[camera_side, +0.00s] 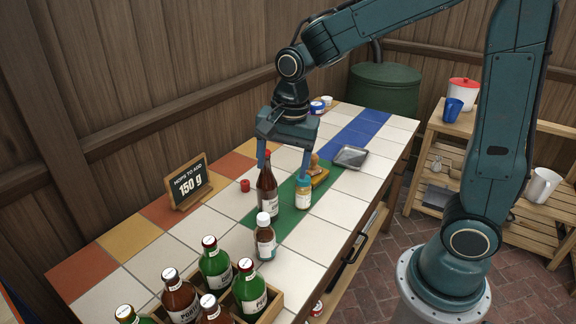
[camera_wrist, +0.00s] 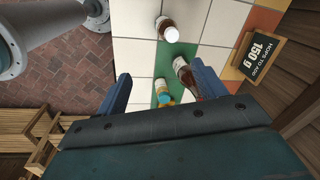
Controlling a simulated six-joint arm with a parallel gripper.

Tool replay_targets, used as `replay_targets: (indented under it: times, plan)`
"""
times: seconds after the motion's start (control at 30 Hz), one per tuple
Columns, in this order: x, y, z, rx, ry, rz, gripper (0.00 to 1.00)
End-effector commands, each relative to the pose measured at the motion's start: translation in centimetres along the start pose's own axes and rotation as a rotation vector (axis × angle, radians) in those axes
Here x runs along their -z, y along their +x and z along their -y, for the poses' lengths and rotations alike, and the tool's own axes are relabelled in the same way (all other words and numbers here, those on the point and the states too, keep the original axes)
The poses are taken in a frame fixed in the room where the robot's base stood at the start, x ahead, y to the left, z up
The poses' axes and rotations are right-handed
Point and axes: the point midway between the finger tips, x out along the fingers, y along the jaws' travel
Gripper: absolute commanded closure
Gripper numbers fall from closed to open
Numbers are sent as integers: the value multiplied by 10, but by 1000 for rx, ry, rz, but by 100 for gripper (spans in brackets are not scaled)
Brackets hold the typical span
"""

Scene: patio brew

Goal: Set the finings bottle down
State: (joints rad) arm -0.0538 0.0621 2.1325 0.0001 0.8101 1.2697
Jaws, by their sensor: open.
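My gripper (camera_side: 284,170) is open, its two blue fingers pointing down over the green tile strip; they also show spread apart in the wrist view (camera_wrist: 161,70). A small bottle with a teal cap and yellowish label (camera_side: 303,195) stands upright by the right finger in the side view, and between the fingers in the wrist view (camera_wrist: 163,97). A small brown bottle with a white cap (camera_side: 265,240) stands upright nearer the side camera, also seen in the wrist view (camera_wrist: 169,32). The labels are too small to tell which is the finings bottle.
A tall brown bottle with a red cap (camera_side: 267,190) stands close by the left finger. A wooden crate (camera_side: 270,308) of capped bottles is at the front. A "150 g" board (camera_side: 188,183), a red cap (camera_side: 245,185) and a grey tray (camera_side: 351,156) are around. White tiles between are clear.

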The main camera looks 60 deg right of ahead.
Motion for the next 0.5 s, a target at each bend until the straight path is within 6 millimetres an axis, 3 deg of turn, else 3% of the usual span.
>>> replay_targets:
  times: [0.2, 0.5]
  plan:
    - [-6, -40, -32, 74, -260, -37, 30]
    - [-17, -76, -79, 151, -622, -118, 30]
